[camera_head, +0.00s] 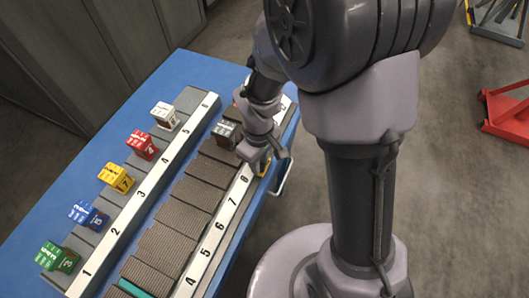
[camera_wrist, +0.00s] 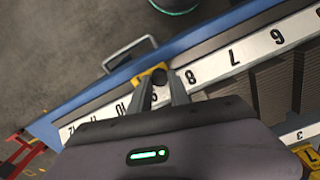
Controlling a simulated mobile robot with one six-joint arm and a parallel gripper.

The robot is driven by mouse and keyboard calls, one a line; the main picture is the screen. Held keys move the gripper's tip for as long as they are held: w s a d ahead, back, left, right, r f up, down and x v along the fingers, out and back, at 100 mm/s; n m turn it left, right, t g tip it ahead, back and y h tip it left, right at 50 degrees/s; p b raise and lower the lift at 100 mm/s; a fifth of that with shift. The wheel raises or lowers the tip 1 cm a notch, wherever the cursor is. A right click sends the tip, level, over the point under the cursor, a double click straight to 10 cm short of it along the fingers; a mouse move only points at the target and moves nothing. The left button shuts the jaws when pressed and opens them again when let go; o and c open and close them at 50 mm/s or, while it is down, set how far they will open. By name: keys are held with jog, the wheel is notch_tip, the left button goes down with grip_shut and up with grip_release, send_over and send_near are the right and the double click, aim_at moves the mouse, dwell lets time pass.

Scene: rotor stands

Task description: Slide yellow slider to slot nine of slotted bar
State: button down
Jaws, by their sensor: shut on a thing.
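The yellow slider (camera_wrist: 151,73) is at the outer edge of the slotted bar (camera_wrist: 235,55), between my gripper's fingers. My gripper (camera_wrist: 163,82) is shut on its dark knob. In the head view, only a little of the yellow slider (camera_head: 264,167) shows beneath my gripper (camera_head: 262,160), just beyond the 8. Whether it sits exactly at slot nine cannot be told.
A second numbered strip (camera_head: 140,197) has green, blue, yellow, red and white blocks beside it. A dark grey block (camera_head: 227,133) stands near my wrist. A metal handle (camera_wrist: 130,54) sticks out from the blue table edge near the slider.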

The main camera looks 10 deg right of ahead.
jog(key=shift+s+a, duration=0.15)
jog(key=shift+s, duration=0.1)
jog(key=c, duration=1.2)
grip_release()
notch_tip(320, 180, up, 17)
jog(key=p, duration=0.6)
jog(key=shift+r, duration=0.2)
